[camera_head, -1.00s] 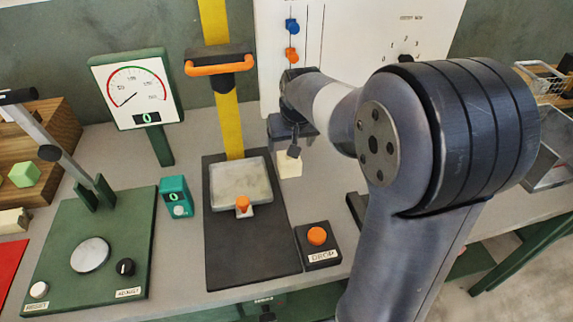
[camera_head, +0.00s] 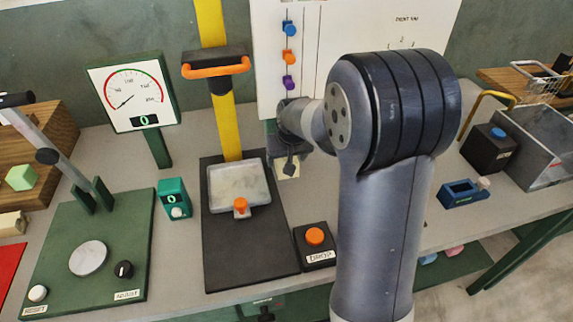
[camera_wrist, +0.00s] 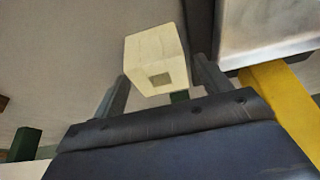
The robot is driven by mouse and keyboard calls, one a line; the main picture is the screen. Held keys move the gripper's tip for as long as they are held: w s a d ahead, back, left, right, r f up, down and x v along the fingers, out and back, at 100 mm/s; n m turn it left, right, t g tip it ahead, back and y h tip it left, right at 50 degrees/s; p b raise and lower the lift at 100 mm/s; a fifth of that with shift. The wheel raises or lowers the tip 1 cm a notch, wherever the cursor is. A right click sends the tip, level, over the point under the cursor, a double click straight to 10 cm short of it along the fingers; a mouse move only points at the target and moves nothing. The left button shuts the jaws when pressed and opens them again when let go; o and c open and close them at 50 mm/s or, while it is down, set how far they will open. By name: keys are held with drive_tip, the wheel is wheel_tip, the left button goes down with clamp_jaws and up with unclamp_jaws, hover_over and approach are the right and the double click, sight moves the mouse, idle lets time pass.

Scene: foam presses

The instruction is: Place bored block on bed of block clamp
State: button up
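The bored block (camera_wrist: 155,60) is cream, with a square hole in one face. It sits between the two fingers of my gripper (camera_wrist: 160,88) in the wrist view. In the head view my gripper (camera_head: 290,165) holds the block (camera_head: 288,170) above the table, right of the drop stand's pale metal plate (camera_head: 240,184). The arm partly hides the gripper. A small blue fixture (camera_head: 462,192) with a recess and a pale knob stands at the right; it may be the block clamp, but I cannot tell for sure.
The drop stand has a yellow post (camera_head: 211,30) and orange handle (camera_head: 216,68). A drop button box (camera_head: 315,246) stands to its right. A green press (camera_head: 75,250), dial gauge (camera_head: 134,90) and teal counter (camera_head: 174,198) are left. A dark box (camera_head: 490,148) and metal bin (camera_head: 540,150) are right.

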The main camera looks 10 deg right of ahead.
drive_tip(key=c, duration=1)
drive_tip(key=shift+r, duration=0.15)
wheel_tip(320, 180, up, 10)
drive_tip(key=shift+s+f, duration=0.1)
drive_tip(key=shift+s, duration=0.05)
